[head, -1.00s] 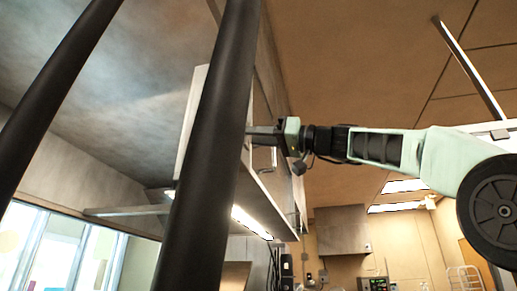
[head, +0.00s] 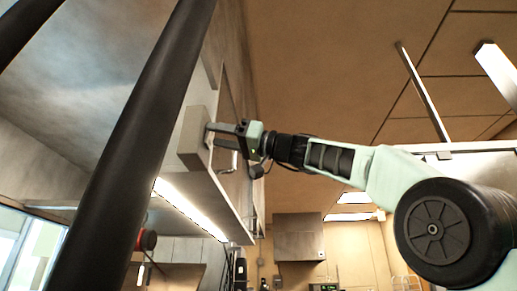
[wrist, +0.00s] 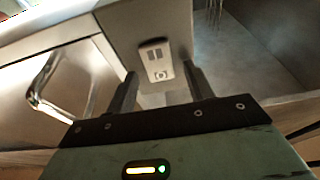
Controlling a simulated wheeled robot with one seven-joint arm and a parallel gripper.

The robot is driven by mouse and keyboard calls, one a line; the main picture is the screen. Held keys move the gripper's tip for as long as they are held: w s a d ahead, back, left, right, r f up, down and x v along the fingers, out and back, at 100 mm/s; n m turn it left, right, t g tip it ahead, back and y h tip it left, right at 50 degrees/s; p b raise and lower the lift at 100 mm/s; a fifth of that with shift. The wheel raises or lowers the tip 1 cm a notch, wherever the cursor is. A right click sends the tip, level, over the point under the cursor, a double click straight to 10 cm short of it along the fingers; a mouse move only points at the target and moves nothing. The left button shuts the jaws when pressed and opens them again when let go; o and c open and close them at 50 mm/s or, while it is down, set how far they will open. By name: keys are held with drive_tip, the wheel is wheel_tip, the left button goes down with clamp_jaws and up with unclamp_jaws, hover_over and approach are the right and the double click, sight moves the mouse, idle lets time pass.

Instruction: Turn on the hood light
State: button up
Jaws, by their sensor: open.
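A pale grey hood box (head: 192,142) is at the left of centre in the head view, on the cabinet run. In the wrist view its face (wrist: 122,24) carries a small white switch plate (wrist: 157,62) with a dark double mark above a round button. My gripper (head: 210,134) is open and empty, its fingertips close to the hood box's end. In the wrist view my gripper (wrist: 159,74) has one finger on each side of the switch plate. I cannot tell whether a fingertip touches it. The hood's own lamp is not clearly visible.
A lit strip (head: 190,207) runs under the cabinets. A cabinet door with a metal bar handle (wrist: 44,80) is left of the gripper in the wrist view. A dark pole (head: 130,150) crosses the head view. Open air lies right of the cabinets below the ceiling.

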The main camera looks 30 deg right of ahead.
drive_tip(key=b+v, duration=0.7)
drive_tip(key=v, duration=1)
drive_tip(key=shift+d, duration=0.1)
